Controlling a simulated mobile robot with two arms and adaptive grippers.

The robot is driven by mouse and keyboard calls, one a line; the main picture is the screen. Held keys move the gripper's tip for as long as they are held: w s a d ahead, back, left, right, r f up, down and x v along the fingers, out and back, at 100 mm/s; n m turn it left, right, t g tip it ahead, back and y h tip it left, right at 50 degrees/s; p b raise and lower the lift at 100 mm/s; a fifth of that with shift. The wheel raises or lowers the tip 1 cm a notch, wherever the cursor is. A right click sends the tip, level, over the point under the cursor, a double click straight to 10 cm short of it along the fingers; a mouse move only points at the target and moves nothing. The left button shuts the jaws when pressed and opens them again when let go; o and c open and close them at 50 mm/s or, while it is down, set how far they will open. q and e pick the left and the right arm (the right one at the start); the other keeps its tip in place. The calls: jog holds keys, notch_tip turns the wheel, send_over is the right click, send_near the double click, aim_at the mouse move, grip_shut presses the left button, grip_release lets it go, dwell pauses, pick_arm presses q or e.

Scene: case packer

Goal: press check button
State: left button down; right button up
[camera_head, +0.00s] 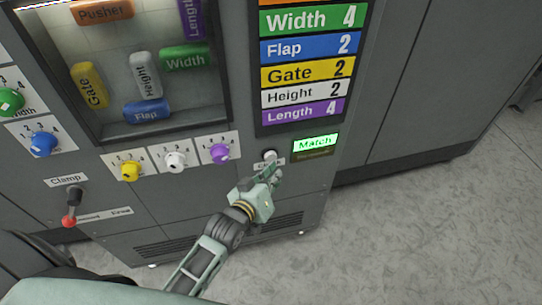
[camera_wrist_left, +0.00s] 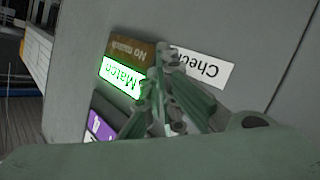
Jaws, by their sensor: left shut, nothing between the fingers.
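The check button (camera_head: 269,154) is a small pale round knob on the grey machine panel, just above its "Check" label. My left gripper (camera_head: 274,168) is shut and empty, its fingertips at the panel just below the button and partly over the label. In the left wrist view my left gripper (camera_wrist_left: 170,55) points at the panel beside the white "Check" label (camera_wrist_left: 205,68). My right gripper is not in view.
The "Match" lamp (camera_head: 315,142) is lit green; the "No match" sign (camera_wrist_left: 132,52) beside it is dark. Coloured knobs, including a purple one (camera_head: 220,153), sit to the left. A red-tipped clamp lever (camera_head: 72,205) is further left. Open floor (camera_head: 420,220) lies to the right.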

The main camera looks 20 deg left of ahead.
pick_arm(q)
jog(key=shift+s+d+p, duration=0.55)
jog(key=shift+s+d, duration=0.2)
jog(key=shift+s, duration=0.3)
jog(key=shift+s+d+p, duration=0.5)
jog(key=shift+s+d, duration=0.2)
jog(key=shift+s, duration=0.35)
jog(key=s+a+f+m+g, duration=0.1)
jog(key=s+f+g, duration=0.1)
jog(key=s+f, duration=0.6)
jog(key=s+a+f+m+g, duration=0.1)
jog(key=s+f+g, duration=0.2)
jog(key=f, duration=0.9)
jog(key=s+a+f+m+g, duration=0.1)
jog(key=s+f+g, duration=0.1)
jog(key=s+f, duration=0.6)
jog(key=s+a+f+m+g+y, duration=0.1)
jog(key=s+a+f+g, duration=0.2)
jog(key=s+f, duration=0.4)
jog(key=s+a+f+m+g+y, duration=0.1)
jog(key=s+f, duration=0.6)
jog(key=s, duration=0.8)
jog(key=a+m+g, duration=0.1)
jog(key=a+g, duration=0.1)
jog(key=shift+a, duration=0.35)
jog(key=shift+w, duration=0.1)
